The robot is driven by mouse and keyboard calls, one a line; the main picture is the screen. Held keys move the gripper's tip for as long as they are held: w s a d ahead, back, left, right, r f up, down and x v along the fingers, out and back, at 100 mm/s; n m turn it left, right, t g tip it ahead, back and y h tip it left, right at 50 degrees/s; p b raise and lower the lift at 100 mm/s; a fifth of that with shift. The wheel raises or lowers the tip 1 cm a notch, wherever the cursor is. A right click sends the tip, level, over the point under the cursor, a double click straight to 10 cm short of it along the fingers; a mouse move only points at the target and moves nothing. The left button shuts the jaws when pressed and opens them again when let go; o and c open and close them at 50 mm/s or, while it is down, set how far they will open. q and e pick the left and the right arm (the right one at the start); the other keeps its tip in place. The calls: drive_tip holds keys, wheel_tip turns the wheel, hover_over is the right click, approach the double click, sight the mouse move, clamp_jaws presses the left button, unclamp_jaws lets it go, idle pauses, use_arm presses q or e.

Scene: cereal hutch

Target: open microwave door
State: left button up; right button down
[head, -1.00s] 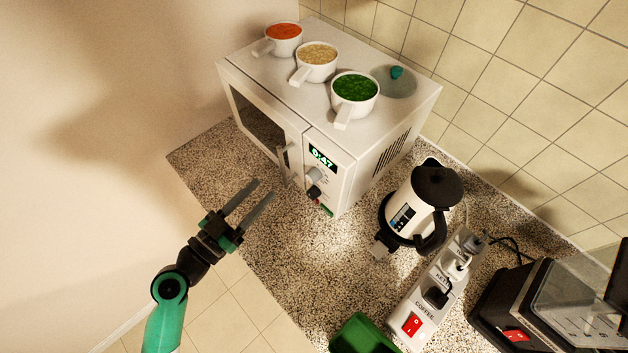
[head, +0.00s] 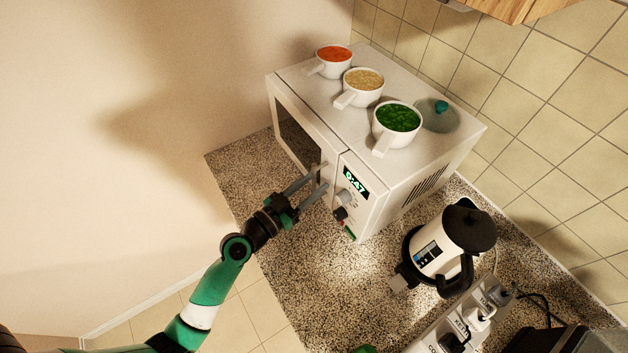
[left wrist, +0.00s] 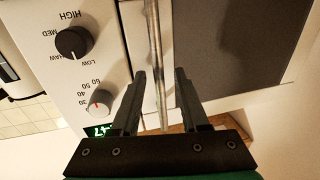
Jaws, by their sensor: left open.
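The white microwave (head: 352,205) stands on the counter with its door (head: 297,140) shut and its display lit. In the left wrist view, the metal door handle (left wrist: 155,35) runs upright between the dark door window and the control panel with its knobs. My left gripper (head: 322,179) is open at the door's handle side. In the left wrist view, my left gripper (left wrist: 161,75) has one finger on each side of the handle, with visible gaps. In the head view the fingers partly hide the handle. My right gripper is not in view.
Three white handled bowls, orange (head: 334,60), beige (head: 363,85) and green-filled (head: 397,122), and a glass lid (head: 438,116) sit on top of the microwave. A kettle (head: 445,245) and a power strip (head: 465,325) stand to the right. The counter (head: 285,275) before the microwave is clear.

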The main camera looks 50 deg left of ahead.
use_arm(q)
drive_tip(key=shift+w, duration=0.3)
clamp_jaws()
idle(1.2)
